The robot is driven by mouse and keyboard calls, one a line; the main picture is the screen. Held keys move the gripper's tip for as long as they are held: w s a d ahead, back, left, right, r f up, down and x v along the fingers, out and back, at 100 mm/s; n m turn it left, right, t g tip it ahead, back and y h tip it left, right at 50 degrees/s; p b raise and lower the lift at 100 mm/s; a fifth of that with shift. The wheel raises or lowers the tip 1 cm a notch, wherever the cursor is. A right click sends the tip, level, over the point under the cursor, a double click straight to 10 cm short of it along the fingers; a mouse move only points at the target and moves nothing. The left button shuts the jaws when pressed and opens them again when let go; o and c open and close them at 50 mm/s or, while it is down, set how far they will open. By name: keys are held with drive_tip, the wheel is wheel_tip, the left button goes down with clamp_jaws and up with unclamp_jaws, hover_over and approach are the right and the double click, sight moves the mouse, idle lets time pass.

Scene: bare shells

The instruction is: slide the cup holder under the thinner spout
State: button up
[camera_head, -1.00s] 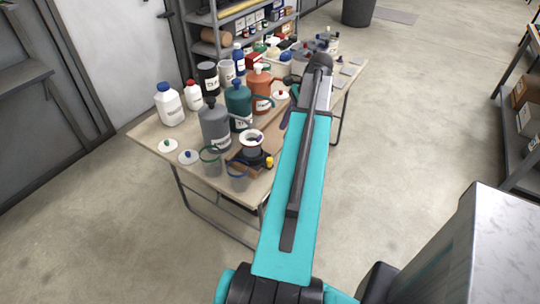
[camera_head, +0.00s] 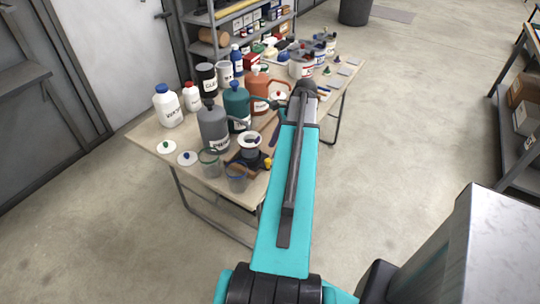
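A white round-rimmed vessel (camera_head: 250,142) stands on a dark and brown base (camera_head: 243,160) near the table's front right edge. This base may be the cup holder; I cannot tell for sure. Two clear cups stand to its left and front, one with a green rim (camera_head: 209,160) and one with a blue rim (camera_head: 237,176). Grey (camera_head: 213,128), teal (camera_head: 237,103) and orange (camera_head: 259,88) spouted jugs stand behind. Which spout is thinner I cannot tell. My teal arm passes right of them. My gripper is mostly hidden behind the arm, so its opening does not show.
The table (camera_head: 148,136) also holds white bottles (camera_head: 167,106), a black container (camera_head: 206,77), flat lids (camera_head: 187,158) and tubs (camera_head: 302,64) at the far end. Shelving (camera_head: 212,48) stands behind.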

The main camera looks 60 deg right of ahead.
sight(268, 160)
drive_tip(key=shift+p+x, duration=0.6)
drive_tip(key=shift+x, duration=2.35)
clamp_jaws()
drive_tip(key=shift+d, duration=0.25)
